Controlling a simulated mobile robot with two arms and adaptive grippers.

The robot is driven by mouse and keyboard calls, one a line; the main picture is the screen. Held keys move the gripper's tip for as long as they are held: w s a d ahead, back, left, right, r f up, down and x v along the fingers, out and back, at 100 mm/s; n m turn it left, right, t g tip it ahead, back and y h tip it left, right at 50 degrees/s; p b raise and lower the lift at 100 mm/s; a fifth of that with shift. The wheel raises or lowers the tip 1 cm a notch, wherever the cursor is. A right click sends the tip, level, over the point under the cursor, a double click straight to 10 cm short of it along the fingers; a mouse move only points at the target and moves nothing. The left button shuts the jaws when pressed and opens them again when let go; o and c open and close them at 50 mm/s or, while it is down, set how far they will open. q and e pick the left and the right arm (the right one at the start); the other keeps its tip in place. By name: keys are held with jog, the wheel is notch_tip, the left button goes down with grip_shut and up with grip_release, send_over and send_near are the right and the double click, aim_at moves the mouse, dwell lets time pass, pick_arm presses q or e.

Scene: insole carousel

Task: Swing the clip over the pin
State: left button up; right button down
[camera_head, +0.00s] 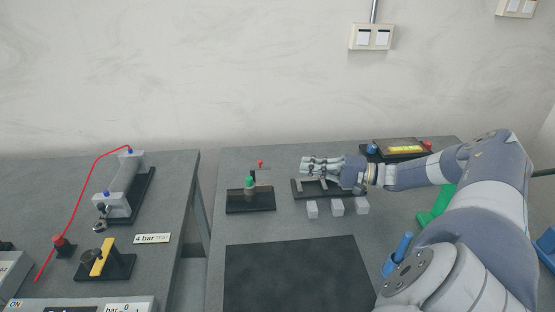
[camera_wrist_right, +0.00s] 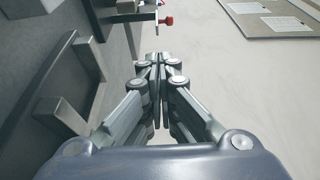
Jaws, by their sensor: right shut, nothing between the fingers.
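My right gripper (camera_head: 306,166) reaches in from the right above the back of the middle table. Its fingers are shut and empty, pointing left; in the right wrist view the fingertips (camera_wrist_right: 157,60) meet. Below it is a black fixture (camera_head: 299,194) with metal uprights, partly hidden by the hand; its base also shows in the wrist view (camera_wrist_right: 55,85). Left of the fingers, apart from them, stands a black base (camera_head: 250,205) with a green-topped post (camera_head: 249,183) and a red-tipped metal bracket. I cannot tell which parts are the clip and the pin. My left gripper is out of view.
A dark mat (camera_head: 295,275) covers the front. A black box with a yellow label (camera_head: 404,149) sits behind my right forearm. The left table holds a cylinder (camera_head: 122,190) with a red hose. A gap separates the tables.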

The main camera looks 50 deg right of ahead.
aim_at(260, 165)
jog(key=shift+w+a, duration=0.15)
jog(key=shift+w, duration=0.05)
jog(key=p+x, duration=0.2)
jog(key=x, duration=0.6)
jog(key=shift+x, duration=0.8)
